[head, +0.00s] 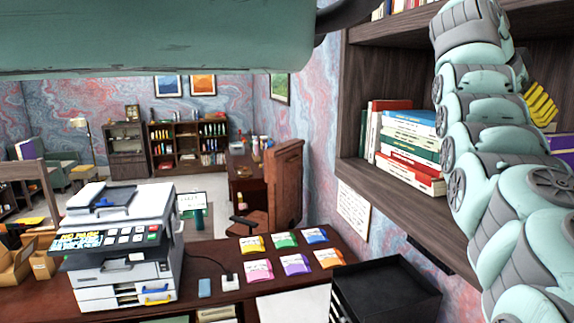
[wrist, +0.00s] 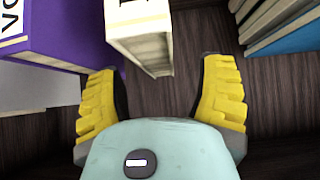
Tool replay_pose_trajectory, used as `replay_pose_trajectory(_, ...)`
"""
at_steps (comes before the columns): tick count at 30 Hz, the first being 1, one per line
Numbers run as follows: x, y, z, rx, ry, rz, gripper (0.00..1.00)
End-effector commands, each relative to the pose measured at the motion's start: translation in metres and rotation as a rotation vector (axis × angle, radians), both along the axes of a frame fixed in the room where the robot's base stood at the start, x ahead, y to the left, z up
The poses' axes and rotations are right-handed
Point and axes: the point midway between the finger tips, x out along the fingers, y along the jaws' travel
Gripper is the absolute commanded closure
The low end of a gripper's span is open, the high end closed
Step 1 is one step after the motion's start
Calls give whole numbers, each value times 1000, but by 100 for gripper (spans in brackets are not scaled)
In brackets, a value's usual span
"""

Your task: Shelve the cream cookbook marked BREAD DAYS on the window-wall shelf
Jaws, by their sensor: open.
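My gripper (wrist: 163,68) is open in the wrist view, its yellow fingers apart over the dark wooden shelf. A cream book (wrist: 138,28) stands at the top of that view, ahead of the gap between the fingers, with pale page edges and a dark mark at its cut-off top. I cannot read a title, so I cannot confirm it is BREAD DAYS. Nothing is visibly held. In the head view, the yellow fingers of my gripper (head: 541,103) show at the wall shelf (head: 400,200), partly behind my arm. The cream book is not visible there.
A purple book (wrist: 60,35) stands left of the cream one, with a pale grey-white thing (wrist: 40,85) below it. Books (wrist: 280,25) lie at the right. In the head view, stacked books (head: 412,150) occupy the shelf's left part. A printer (head: 120,240) stands on the desk.

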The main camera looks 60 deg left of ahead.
Motion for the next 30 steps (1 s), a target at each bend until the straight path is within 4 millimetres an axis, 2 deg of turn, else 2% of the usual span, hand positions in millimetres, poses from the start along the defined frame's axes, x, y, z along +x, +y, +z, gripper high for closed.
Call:
replay_pose_trajectory(8, 3, -3, -3, -2, -2, 1, 31)
replay_pose_trajectory(18, 18, -9, -20, -1, -4, 1, 31)
replay_pose_trajectory(27, 19, -10, -22, -1, -4, -1, 29)
replay_pose_trajectory(30, 19, -10, -22, -1, -4, -1, 40)
